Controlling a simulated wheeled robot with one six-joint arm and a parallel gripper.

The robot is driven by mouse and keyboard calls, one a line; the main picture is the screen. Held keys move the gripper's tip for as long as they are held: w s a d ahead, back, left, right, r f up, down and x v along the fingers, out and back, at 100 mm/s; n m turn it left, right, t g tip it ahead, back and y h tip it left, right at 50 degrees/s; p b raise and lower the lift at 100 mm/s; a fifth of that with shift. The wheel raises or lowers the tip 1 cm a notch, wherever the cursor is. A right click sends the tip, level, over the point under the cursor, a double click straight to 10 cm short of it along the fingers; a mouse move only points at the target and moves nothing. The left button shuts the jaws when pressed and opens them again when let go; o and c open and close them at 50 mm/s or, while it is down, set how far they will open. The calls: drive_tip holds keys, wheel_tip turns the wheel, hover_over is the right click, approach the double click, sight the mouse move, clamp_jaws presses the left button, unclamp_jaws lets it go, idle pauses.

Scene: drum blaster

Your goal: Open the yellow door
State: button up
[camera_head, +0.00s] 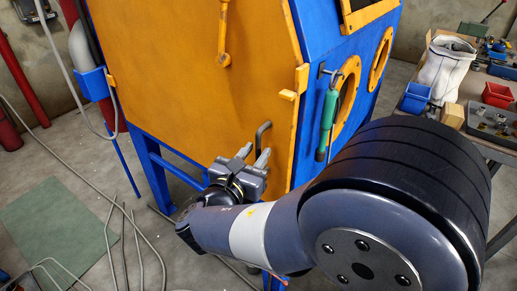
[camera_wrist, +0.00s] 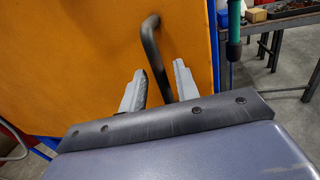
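The yellow door (camera_head: 180,62) is a large orange-yellow panel on the blue blasting cabinet, and it looks shut. It fills the upper part of the wrist view (camera_wrist: 90,60). A dark bent bar handle (camera_head: 262,132) stands out near its lower right edge. In the wrist view the handle (camera_wrist: 152,55) comes down between the fingers. My gripper (camera_head: 256,156) is at the handle; it also shows in the wrist view (camera_wrist: 160,80). Its grey fingers are apart, one on each side of the bar, with a visible gap on the right. The handle's lower end is hidden behind the gripper body.
A yellow latch lever (camera_head: 224,35) hangs high on the door. A green-handled tool (camera_head: 328,118) hangs on the cabinet's blue side. A workbench (camera_head: 472,95) with bins stands at right. Hoses (camera_head: 120,235) and a green mat (camera_head: 62,222) lie on the floor at left.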

drive_tip(key=shift+x, duration=1.05)
drive_tip(key=shift+c, duration=0.3)
clamp_jaws()
